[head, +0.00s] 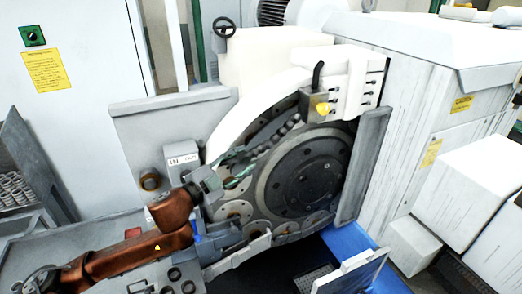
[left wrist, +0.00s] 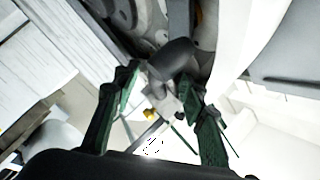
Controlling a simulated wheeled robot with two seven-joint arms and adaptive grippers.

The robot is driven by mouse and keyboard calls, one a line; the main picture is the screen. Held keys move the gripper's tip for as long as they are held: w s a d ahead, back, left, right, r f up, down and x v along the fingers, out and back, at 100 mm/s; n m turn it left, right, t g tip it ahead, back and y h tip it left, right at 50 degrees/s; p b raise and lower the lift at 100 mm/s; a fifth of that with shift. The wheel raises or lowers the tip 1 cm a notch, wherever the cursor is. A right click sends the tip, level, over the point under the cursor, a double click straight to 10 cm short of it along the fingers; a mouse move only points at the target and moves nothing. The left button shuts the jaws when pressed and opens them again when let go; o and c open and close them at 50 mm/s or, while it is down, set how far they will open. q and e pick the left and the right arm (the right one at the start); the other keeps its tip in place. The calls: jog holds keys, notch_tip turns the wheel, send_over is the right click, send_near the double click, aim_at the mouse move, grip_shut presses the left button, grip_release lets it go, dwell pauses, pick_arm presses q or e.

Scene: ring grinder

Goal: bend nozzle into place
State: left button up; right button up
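The nozzle (head: 283,133) is a dark segmented hose in the head view. It runs down and left from a grey block with a yellow knob (head: 322,108), across the front of the round grinder wheel. My left gripper (head: 250,162) has green fingers and is at the nozzle's lower left end; contact cannot be made out. In the left wrist view the left gripper's fingers (left wrist: 165,95) are spread apart. A dark rounded nozzle end (left wrist: 172,60) shows between and beyond them, with the block and yellow knob behind. My right gripper is out of view.
The grinder wheel (head: 305,172) fills the opening behind the gripper, under a white curved guard (head: 232,118). A grey door edge (head: 362,165) stands right of it. A small grey box (head: 181,160) is close to my left wrist.

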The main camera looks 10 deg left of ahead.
aim_at(252, 154)
pick_arm(q)
jog(key=shift+w+d+r, duration=0.25)
jog(key=shift+w, duration=0.1)
jog(key=shift+w+d+r+p, duration=0.45)
jog(key=shift+d+p, duration=0.2)
jog(key=shift+p, duration=0.1)
jog(key=x, duration=0.3)
jog(key=shift+a+f+p, duration=0.1)
jog(key=shift+f+p, duration=0.2)
jog(key=shift+p, duration=0.05)
jog(key=shift+w+d, duration=0.25)
jog(key=shift+w, duration=0.25)
jog(key=shift+w+f, duration=0.1)
jog(key=shift+f, duration=0.05)
jog(key=shift+c, duration=1.4)
jog(key=c, duration=0.5)
jog(key=shift+c, duration=1.4)
grip_shut()
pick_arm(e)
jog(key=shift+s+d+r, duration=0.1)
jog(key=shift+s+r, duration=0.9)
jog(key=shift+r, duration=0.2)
